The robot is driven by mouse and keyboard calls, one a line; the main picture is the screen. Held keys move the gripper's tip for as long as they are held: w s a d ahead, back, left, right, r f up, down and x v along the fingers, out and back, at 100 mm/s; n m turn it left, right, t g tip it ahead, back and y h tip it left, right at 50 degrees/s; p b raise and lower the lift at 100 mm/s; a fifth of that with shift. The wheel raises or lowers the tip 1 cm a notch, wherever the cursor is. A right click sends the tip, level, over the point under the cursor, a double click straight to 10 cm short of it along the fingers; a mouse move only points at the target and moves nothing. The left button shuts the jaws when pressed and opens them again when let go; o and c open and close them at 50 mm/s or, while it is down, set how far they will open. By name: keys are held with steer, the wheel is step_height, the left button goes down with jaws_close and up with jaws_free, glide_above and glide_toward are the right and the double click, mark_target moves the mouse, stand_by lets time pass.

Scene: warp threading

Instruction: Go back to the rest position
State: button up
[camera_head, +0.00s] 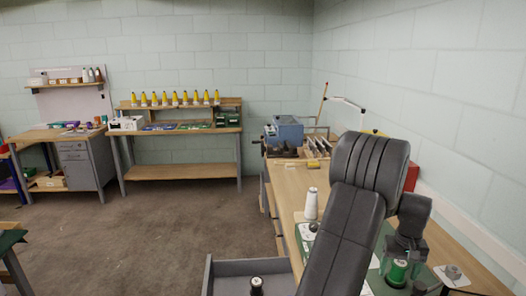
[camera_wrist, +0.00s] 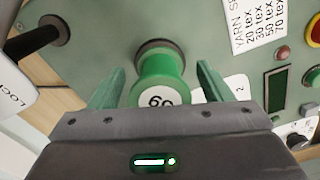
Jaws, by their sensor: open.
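My gripper (camera_wrist: 158,84) is open in the wrist view, with one green finger on each side of a green spool (camera_wrist: 163,66). A gap shows beside the spool on both sides. The spool bears a white round number label and sits at a dark ring on a grey-green panel (camera_wrist: 105,22). In the head view my arm reaches down at the right, and the green spool (camera_head: 397,273) shows below my wrist. The fingertips are hard to make out there.
A grey drawer (camera_head: 228,270) holding a dark spool (camera_head: 256,286) juts out at the front. A blue-grey box (camera_head: 286,132) stands farther back. The wall is close on the right; open floor (camera_head: 170,235) lies left.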

steer(key=shift+r, duration=0.4)
steer(key=shift+f, duration=0.1)
